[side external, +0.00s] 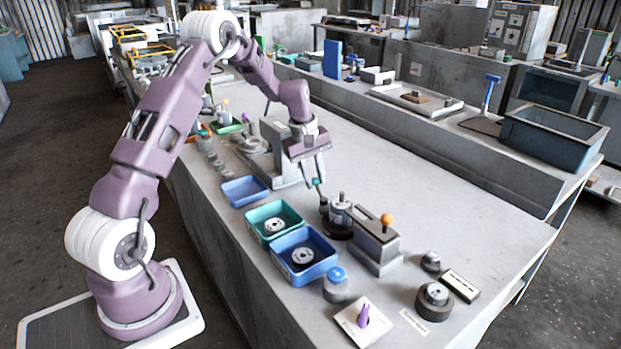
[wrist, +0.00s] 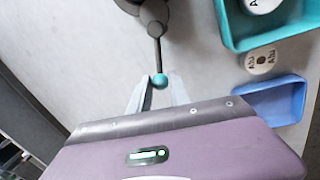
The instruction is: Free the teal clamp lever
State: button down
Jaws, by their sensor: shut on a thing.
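The teal clamp lever shows as a teal ball knob (wrist: 160,80) on a thin dark rod in the wrist view. The rod runs up to a dark round fixture (wrist: 152,12) at the top edge. In the side view the teal knob (side external: 316,182) is small, just below my gripper (side external: 316,170). My gripper (wrist: 158,92) is shut on the knob, with one finger on each side of it. The fixture's dark base (side external: 335,228) stands on the bench, with a metal cylinder on it. The fine contact at the fingertips is too small to judge in the side view.
Teal (side external: 273,222) and blue (side external: 303,255) bins with round parts stand left of the fixture, and an empty blue tray (side external: 244,190) lies behind them. A grey block with an orange knob (side external: 386,219) stands close right of the fixture.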

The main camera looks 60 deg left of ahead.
jog(key=w+m, duration=0.1)
jog(key=m, duration=0.1)
jog(key=w+d+m, duration=0.1)
jog(key=shift+w+m+h, duration=0.1)
jog(key=shift+m+h, duration=0.2)
jog(key=shift+m, duration=0.1)
jog(key=m, duration=0.1)
jog(key=w+d+m, duration=0.1)
jog(key=m, duration=0.1)
jog(key=shift+w+d+m+g+h, duration=0.15)
jog(key=shift+w+m+g+h, duration=0.15)
jog(key=shift+g, duration=0.1)
jog(key=d+m, duration=0.1)
jog(key=w+m, duration=0.1)
jog(key=m, duration=0.1)
jog(key=shift+d, duration=0.4)
jog(key=shift+w+d+m+g+h, duration=0.15)
jog(key=shift+d+m+g, duration=0.2)
jog(key=shift+m, duration=0.45)
jog(key=shift+d+m+g+h, duration=0.15)
jog(key=shift+d+m, duration=0.3)
jog(key=shift+m, duration=0.35)
jog(key=c, duration=1.2)
grip_release()
notch_tip(320, 180, up, 7)
jog(key=a, duration=0.1)
jog(key=shift+a, duration=0.15)
